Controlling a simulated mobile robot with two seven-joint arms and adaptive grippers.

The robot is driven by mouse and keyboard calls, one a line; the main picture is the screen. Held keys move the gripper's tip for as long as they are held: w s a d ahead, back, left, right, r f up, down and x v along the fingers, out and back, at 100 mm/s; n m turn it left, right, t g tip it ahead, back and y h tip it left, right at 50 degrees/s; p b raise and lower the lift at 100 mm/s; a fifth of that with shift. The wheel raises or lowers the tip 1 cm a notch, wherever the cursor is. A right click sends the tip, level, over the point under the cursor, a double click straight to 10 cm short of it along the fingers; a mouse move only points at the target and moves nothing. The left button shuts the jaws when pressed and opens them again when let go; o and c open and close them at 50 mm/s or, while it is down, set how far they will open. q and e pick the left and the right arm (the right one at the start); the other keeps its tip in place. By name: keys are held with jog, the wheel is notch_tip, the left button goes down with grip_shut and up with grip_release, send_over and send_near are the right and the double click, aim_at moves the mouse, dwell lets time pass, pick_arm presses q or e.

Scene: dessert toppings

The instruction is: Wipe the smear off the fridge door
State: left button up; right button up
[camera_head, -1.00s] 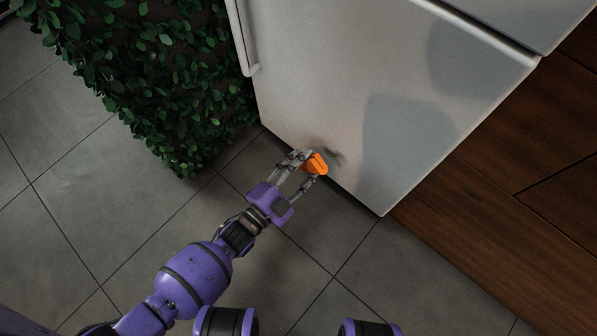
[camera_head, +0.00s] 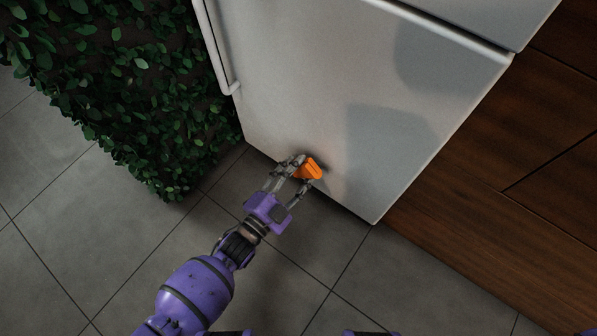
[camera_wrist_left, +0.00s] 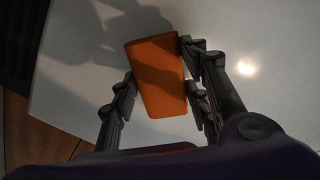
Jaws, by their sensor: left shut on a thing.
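The fridge door (camera_head: 290,80) is a pale grey-white panel with a long handle on its left. My left gripper (camera_head: 302,173) is shut on an orange sponge (camera_head: 313,167), at the door's lower edge. In the left wrist view the orange sponge (camera_wrist_left: 157,75) sits between the fingers, its broad face crossed by shadow, with the pale door (camera_wrist_left: 75,90) behind it. I cannot tell whether the sponge touches the door. A dark patch shows on the door just behind the sponge; I cannot separate smear from shadow there. My right gripper is out of view.
A leafy green hedge wall (camera_head: 130,90) stands left of the fridge. Dark wooden cabinet fronts (camera_head: 470,170) are on the right. The grey tiled floor (camera_head: 90,240) is clear in front of the fridge.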

aim_at(308, 178)
pick_arm(q)
jog(key=shift+x, duration=0.95)
jog(key=shift+s+d+p, duration=0.6)
jog(key=shift+s+d, duration=0.55)
jog(key=shift+d, duration=0.25)
jog(key=shift+s+d, duration=0.45)
jog(key=shift+d, duration=0.25)
jog(key=shift+s+d, duration=0.4)
jog(key=shift+d, duration=0.35)
jog(key=shift+s+p, duration=0.2)
jog(key=shift+p, duration=0.3)
jog(key=shift+w+a, duration=1.1)
jog(key=shift+a, duration=0.05)
jog(key=shift+w+a+r, duration=0.1)
jog(key=shift+w+a, duration=0.35)
jog(key=shift+a, duration=0.15)
jog(key=shift+w+a, duration=0.4)
jog(key=shift+a, duration=0.2)
jog(key=shift+w+a, duration=0.4)
jog(key=shift+a, duration=0.15)
